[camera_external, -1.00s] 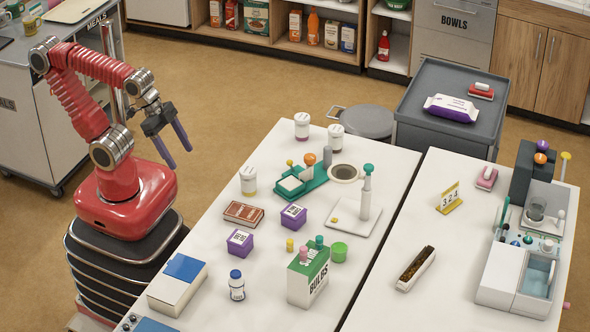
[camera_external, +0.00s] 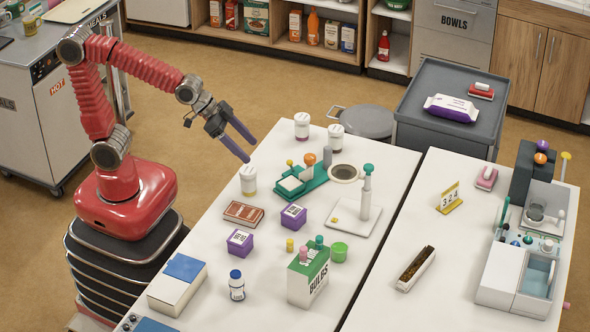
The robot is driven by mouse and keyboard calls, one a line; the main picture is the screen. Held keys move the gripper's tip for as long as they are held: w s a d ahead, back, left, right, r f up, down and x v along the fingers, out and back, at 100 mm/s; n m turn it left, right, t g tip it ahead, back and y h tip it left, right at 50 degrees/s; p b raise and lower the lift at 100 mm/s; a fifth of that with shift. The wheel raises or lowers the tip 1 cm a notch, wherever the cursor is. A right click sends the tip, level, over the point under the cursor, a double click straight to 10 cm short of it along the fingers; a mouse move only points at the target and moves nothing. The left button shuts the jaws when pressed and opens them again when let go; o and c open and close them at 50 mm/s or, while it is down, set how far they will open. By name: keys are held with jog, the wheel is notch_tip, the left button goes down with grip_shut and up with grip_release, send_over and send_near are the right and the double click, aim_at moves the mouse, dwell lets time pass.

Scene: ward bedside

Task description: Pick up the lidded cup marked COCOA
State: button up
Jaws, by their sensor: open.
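Three white lidded cups stand upright on the long white table: one near its left edge (camera_external: 248,181), one at its far end (camera_external: 302,128) and one just right of that (camera_external: 335,139). Their markings are too small to read, so I cannot tell which is COCOA. My gripper (camera_external: 251,152) is open and empty, its purple fingers pointing down and right. In the picture its tips are just above the left-edge cup, apart from it.
A red box (camera_external: 243,214) and two purple tubs (camera_external: 293,216) (camera_external: 240,242) stand nearer the front. A green holder (camera_external: 315,180) with several items stands right of the left-edge cup. A green-and-white BULBS box (camera_external: 308,276) stands at the front.

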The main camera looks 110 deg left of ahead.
jog(key=w+a+f+n+y, duration=0.1)
jog(key=w+a+f, duration=0.1)
jog(key=w+a, duration=0.4)
jog(key=n+y, duration=0.5)
jog(key=y, duration=0.1)
send_near(333, 133)
jog(key=shift+t, duration=0.4)
jog(key=a+f, duration=0.2)
jog(key=a, duration=0.1)
jog(key=shift+s+f, duration=0.2)
jog(key=shift+f, duration=0.15)
jog(key=x, duration=0.8)
jog(key=shift+w+a, duration=0.15)
jog(key=shift+a, duration=0.1)
jog(key=shift+w+a, duration=0.1)
